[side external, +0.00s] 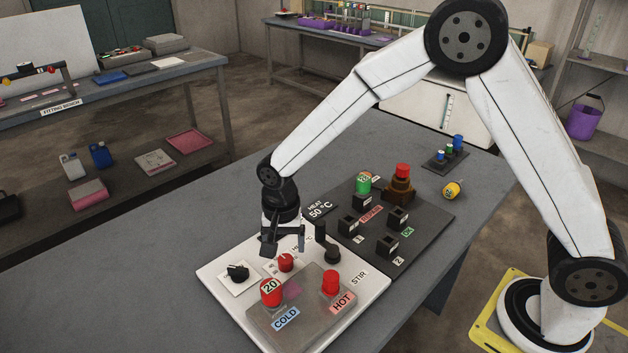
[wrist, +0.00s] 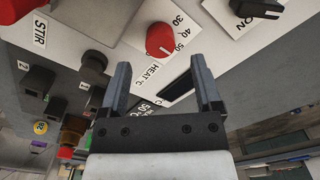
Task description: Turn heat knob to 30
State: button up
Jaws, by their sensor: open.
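The red heat knob (wrist: 160,38) sits on a white panel in the wrist view, with 30, 40 and 50 printed around it and a HEAT °C label (wrist: 151,74). A small pale mark on the knob appears on the side of the 50. The same knob (side external: 286,262) shows in the side view on the white plate. My gripper (side external: 283,243) points down just above and behind it. In the wrist view its two fingers (wrist: 162,85) are spread, with nothing between them, and the knob lies beyond their tips. A dark sign (side external: 320,209) reads HEAT 50 °C.
A black knob (side external: 237,272) and a black STIR knob (side external: 332,254) flank the heat knob. A dark panel (side external: 425,222) with several black blocks stands right.

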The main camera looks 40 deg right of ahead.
aim_at(285, 259)
jog(key=shift+f, duration=1.8)
jog(key=shift+f, duration=0.4)
grip_shut()
